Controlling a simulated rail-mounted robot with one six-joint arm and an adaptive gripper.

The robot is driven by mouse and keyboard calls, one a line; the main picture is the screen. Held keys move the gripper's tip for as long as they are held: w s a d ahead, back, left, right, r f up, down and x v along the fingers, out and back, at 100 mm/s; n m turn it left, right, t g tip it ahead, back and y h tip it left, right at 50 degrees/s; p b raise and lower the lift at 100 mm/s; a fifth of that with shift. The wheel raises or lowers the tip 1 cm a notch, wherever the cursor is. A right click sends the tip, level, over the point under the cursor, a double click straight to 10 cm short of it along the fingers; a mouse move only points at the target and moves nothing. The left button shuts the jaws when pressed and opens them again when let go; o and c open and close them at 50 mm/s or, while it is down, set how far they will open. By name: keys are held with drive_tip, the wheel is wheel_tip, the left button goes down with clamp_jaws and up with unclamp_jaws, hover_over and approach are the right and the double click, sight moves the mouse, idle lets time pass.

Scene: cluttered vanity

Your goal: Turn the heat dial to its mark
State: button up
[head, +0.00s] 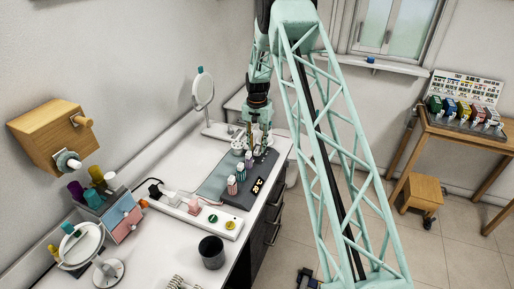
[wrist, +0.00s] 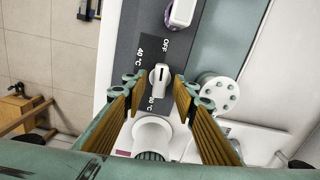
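The heat dial (wrist: 159,76) is a white knob with a dark line on its face, set on a dark grey panel (wrist: 122,45). The panel carries the words OFF, 40 °C and 80 °C around the knob. In the wrist view my gripper (wrist: 155,89) is open, with one finger on each side of the dial. I cannot tell whether either fingertip touches it. The dark line runs roughly up and down in the picture; which label it points to is unclear. In the head view my gripper (head: 255,145) is low over the far end of the counter, and the dial is not discernible there.
A white disc with holes (wrist: 219,93) stands right of the dial, and a white round cup-like thing (wrist: 152,132) lies just below it. A white-and-purple object (wrist: 181,13) is above.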

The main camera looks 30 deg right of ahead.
drive_tip(key=shift+f, duration=0.35)
drive_tip(key=shift+c, duration=0.2)
drive_tip(key=c, duration=0.8)
drive_tip(key=shift+f+n+b, duration=0.1)
drive_tip(key=shift+n+b, duration=0.3)
drive_tip(key=shift+n, duration=0.1)
drive_tip(key=n+b, duration=0.2)
drive_tip(key=n, duration=0.2)
drive_tip(key=shift+n, duration=0.4)
drive_tip(key=shift+n+b, duration=1.05)
drive_tip(key=shift+n, duration=1.55)
